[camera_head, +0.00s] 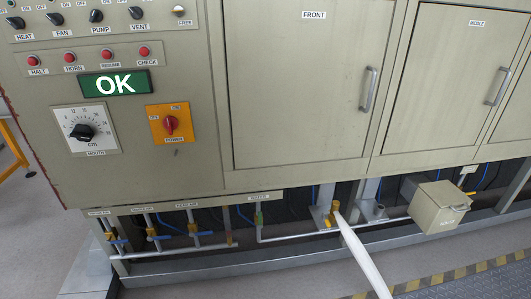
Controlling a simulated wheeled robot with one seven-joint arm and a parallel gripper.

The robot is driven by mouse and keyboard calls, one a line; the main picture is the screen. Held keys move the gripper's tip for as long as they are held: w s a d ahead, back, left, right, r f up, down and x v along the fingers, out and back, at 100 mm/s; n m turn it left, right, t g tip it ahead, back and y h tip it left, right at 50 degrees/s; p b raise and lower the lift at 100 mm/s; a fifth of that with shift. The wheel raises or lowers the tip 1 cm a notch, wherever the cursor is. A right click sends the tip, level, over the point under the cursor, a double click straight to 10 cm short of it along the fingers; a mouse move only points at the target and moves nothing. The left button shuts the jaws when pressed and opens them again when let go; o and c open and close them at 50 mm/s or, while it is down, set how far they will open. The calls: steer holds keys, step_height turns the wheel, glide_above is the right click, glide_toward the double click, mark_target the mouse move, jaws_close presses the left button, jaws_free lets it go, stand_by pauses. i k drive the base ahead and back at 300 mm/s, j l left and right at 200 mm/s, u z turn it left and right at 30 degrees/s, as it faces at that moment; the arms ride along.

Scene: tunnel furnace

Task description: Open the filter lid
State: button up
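A beige box (433,213) with a small handle (460,208) on its slanted front sits low at the right, under the cabinet doors. It is the one thing here that looks like a filter housing, but I can read no filter label on it. Its front face looks closed, and its inside is hidden. My gripper does not show in the head view.
Large cabinet doors marked FRONT (300,90) and MIDDLE (455,90) are shut. A control panel (125,20) with a green OK display (115,83) is at left. Low valves and pipes (200,247) run below. A pale rod (360,256) crosses the floor toward me.

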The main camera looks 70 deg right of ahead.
mark_target(444, 194)
steer(key=k+l+z, duration=0.15)
steer(key=z, duration=0.75)
steer(key=k+l+z, duration=0.2)
steer(key=l, duration=0.15)
steer(key=l+z, duration=0.15)
steer(key=l, duration=0.2)
steer(key=k+l+z, duration=0.2)
steer(key=l, duration=0.15)
steer(key=l+z, duration=0.2)
steer(key=l, duration=0.2)
steer(key=k+l, duration=0.1)
steer(key=l, duration=0.4)
steer(key=k+l, duration=0.1)
steer(key=l, duration=0.35)
